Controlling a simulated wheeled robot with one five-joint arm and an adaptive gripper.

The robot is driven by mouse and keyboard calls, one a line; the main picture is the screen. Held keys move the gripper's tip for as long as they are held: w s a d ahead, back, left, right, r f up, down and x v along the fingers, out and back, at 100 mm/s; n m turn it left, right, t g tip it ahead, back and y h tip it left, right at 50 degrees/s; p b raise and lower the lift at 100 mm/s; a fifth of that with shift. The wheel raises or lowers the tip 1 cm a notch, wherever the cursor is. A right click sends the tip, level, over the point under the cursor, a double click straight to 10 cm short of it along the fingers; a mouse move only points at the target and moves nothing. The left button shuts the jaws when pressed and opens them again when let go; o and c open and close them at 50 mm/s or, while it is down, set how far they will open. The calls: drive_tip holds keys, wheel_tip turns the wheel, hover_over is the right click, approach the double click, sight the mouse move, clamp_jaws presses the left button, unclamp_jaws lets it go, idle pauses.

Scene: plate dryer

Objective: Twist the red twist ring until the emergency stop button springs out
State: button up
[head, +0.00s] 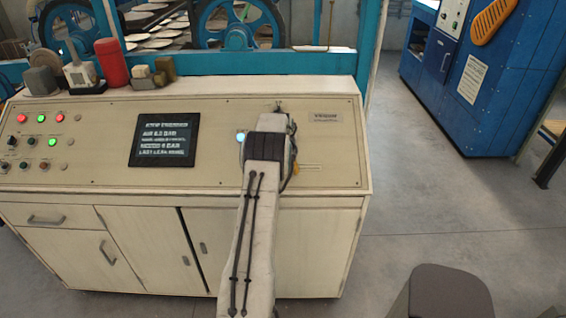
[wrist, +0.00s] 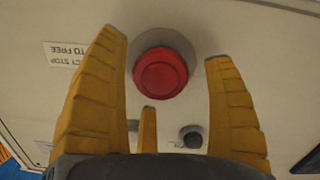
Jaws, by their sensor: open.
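The red emergency stop button with its twist ring (wrist: 160,76) sits on a round grey base on the cream panel in the wrist view. My gripper (wrist: 165,55) is open, with one yellow finger on each side of the red ring and a shorter third finger below it. I see a gap between the ring and each finger; I cannot tell how far the tips are from the panel. In the head view my gripper (head: 278,112) is over the right part of the console, and my arm hides the button there.
The cream console (head: 320,150) carries a dark screen (head: 164,139) and several lit buttons at the left. A red cylinder (head: 111,63) and small items stand on its top ledge. In the wrist view a dark knob (wrist: 191,136) is below the button.

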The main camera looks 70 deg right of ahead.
drive_tip(key=shift+d+f, duration=0.1)
drive_tip(key=shift+f, duration=0.15)
drive_tip(key=shift+c, duration=0.2)
